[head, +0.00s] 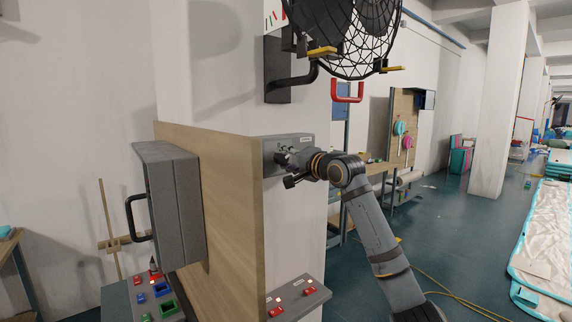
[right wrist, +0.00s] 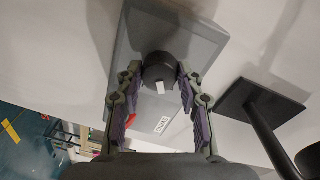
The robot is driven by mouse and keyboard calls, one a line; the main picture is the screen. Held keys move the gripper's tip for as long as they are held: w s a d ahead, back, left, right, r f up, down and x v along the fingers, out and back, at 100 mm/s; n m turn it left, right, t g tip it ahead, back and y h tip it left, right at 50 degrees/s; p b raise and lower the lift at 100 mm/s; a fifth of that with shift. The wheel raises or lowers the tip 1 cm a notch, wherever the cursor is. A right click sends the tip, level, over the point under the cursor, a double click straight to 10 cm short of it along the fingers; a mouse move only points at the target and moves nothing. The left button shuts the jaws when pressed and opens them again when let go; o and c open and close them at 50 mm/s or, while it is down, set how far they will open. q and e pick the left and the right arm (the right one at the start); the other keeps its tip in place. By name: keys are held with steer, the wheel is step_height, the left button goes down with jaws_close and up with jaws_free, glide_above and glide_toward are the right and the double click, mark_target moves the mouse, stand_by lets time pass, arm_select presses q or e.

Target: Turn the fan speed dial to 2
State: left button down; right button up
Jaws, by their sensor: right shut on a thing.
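The fan speed dial (right wrist: 160,68) is a dark round knob with a white mark, on a grey control box (right wrist: 203,38) fixed to the wall. In the right wrist view my right gripper (right wrist: 159,78) has a finger on each side of the dial and is shut on it. In the head view the control box (head: 270,146) is on the pillar below the fan, and my right gripper (head: 283,160) reaches it from the right. The dial itself is hidden there. The fan (head: 350,35) hangs above. The dial's number marks cannot be read. My left gripper is not in view.
A wooden panel (head: 230,210) with a grey handled box (head: 170,205) stands left of the control box. A red-button box (head: 296,297) sits below. A red handle (head: 347,92) hangs under the fan. The fan's dark bracket (right wrist: 262,110) is right of the dial.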

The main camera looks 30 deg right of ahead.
steer(key=m+b, duration=0.1)
steer(key=m, duration=0.3)
steer(key=shift+b, duration=0.35)
steer(key=shift+m+y+b, duration=0.3)
steer(key=shift+m+b, duration=0.35)
steer(key=shift+m, duration=1.05)
steer(key=o, duration=1.2)
steer(key=shift+d, duration=0.1)
